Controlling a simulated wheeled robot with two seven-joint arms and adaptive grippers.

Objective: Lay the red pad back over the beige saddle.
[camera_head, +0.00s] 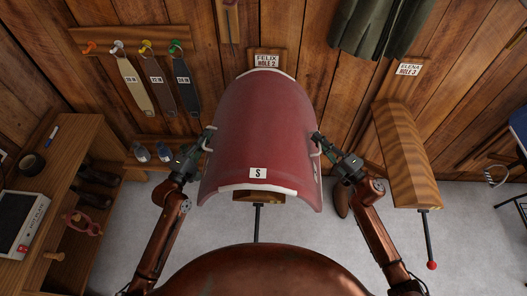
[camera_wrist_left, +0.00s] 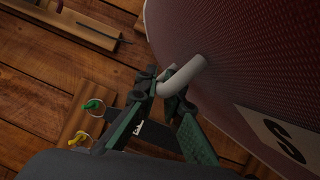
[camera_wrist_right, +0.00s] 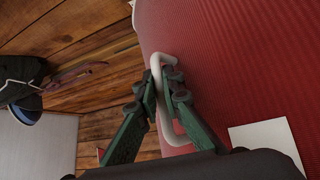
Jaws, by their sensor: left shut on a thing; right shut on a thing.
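The red pad (camera_head: 262,130), with pale edging and a white "S" label, is arched over a wooden rack (camera_head: 258,197) below the "FELIX HOLE 2" sign. My left gripper (camera_head: 207,140) is shut on the white handle at the pad's left side; this grip shows in the left wrist view (camera_wrist_left: 168,85). My right gripper (camera_head: 318,143) is shut on the white handle at the right side, seen in the right wrist view (camera_wrist_right: 163,90). No beige saddle can be made out; the pad hides what lies beneath it, and I cannot tell whether it rests there.
A bare wooden rack (camera_head: 402,150) with a red-tipped rod stands to the right. A wooden bench (camera_head: 62,170) with a white device (camera_head: 20,222) is at the left. Straps (camera_head: 158,85) hang on the back wall, and a dark green garment (camera_head: 380,25) hangs above.

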